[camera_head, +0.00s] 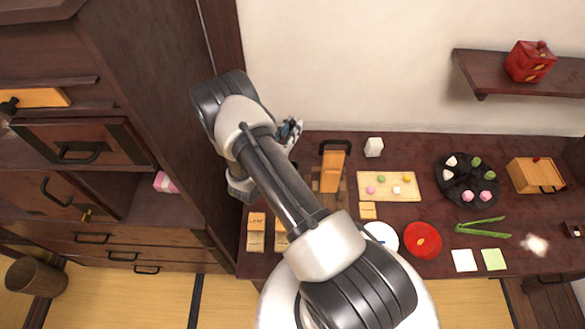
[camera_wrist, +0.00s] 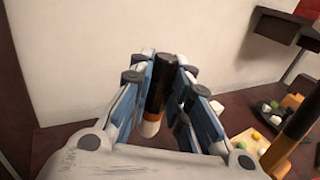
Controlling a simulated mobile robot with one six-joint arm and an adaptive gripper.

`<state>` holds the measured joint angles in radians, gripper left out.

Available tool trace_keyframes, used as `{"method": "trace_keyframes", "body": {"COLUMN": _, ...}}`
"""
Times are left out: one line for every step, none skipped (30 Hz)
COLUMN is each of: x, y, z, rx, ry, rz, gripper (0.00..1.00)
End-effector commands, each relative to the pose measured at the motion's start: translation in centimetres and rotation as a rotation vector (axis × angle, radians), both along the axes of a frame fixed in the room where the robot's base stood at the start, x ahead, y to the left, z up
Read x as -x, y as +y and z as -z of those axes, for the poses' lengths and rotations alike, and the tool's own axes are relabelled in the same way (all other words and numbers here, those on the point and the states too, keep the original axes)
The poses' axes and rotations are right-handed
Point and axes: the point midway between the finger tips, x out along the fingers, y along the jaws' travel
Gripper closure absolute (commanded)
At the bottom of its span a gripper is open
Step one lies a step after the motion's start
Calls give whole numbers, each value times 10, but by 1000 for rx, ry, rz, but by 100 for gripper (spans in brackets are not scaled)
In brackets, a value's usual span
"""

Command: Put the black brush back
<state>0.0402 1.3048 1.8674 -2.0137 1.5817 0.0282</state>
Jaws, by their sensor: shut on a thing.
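My gripper (camera_head: 290,130) is over the back left part of the dark table (camera_head: 320,262), close to the wall. In the wrist view my gripper (camera_wrist: 162,68) is shut on the black brush (camera_wrist: 160,82), which stands roughly upright between the blue-grey fingers. The brush has a dark shaft and a tan band with a pale end at the bottom. The brush cannot be made out in the head view. Whether its lower end touches the table cannot be told.
A wooden holder with a dark handle (camera_head: 334,168) stands right of my gripper. A white block (camera_head: 374,147), a sweets board (camera_head: 402,186) and a round black tray (camera_head: 442,180) stand farther right. A tall dark cabinet (camera_head: 160,110) rises at the left. My arm hides the table's middle left.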

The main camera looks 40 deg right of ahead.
Motion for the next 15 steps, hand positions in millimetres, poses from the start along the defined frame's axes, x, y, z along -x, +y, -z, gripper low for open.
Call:
{"method": "trace_keyframes", "body": {"x": 1, "y": 0, "z": 17, "rx": -1, "ry": 4, "rz": 0, "gripper": 100}}
{"method": "trace_keyframes", "body": {"x": 1, "y": 0, "z": 26, "rx": -1, "ry": 4, "rz": 0, "gripper": 100}}
{"method": "trace_keyframes", "body": {"x": 1, "y": 0, "z": 37, "rx": -1, "ry": 4, "rz": 1, "gripper": 100}}
{"method": "trace_keyframes", "body": {"x": 1, "y": 0, "z": 45, "rx": -1, "ry": 4, "rz": 1, "gripper": 100}}
{"method": "trace_keyframes", "body": {"x": 1, "y": 0, "z": 53, "rx": -1, "ry": 3, "rz": 1, "gripper": 100}}
{"method": "trace_keyframes", "body": {"x": 1, "y": 0, "z": 64, "rx": -1, "ry": 3, "rz": 1, "gripper": 100}}
{"method": "trace_keyframes", "body": {"x": 2, "y": 0, "z": 72, "rx": -1, "ry": 4, "rz": 1, "gripper": 100}}
{"method": "trace_keyframes", "body": {"x": 1, "y": 0, "z": 80, "rx": -1, "ry": 3, "rz": 1, "gripper": 100}}
{"method": "trace_keyframes", "body": {"x": 1, "y": 0, "z": 91, "rx": -1, "ry": 4, "rz": 1, "gripper": 100}}
{"method": "trace_keyframes", "body": {"x": 1, "y": 0, "z": 98, "rx": 0, "ry": 2, "rz": 1, "gripper": 100}}
{"method": "trace_keyframes", "body": {"x": 1, "y": 0, "z": 105, "rx": 0, "ry": 2, "rz": 1, "gripper": 100}}
{"method": "trace_keyframes", "body": {"x": 1, "y": 0, "z": 113, "rx": 0, "ry": 2, "rz": 1, "gripper": 100}}
{"method": "trace_keyframes", "body": {"x": 1, "y": 0, "z": 118, "rx": -1, "ry": 1, "rz": 1, "gripper": 100}}
{"method": "trace_keyframes", "body": {"x": 1, "y": 0, "z": 122, "rx": -1, "ry": 1, "rz": 1, "gripper": 100}}
{"method": "trace_keyframes", "body": {"x": 1, "y": 0, "z": 127, "rx": -1, "ry": 1, "rz": 1, "gripper": 100}}
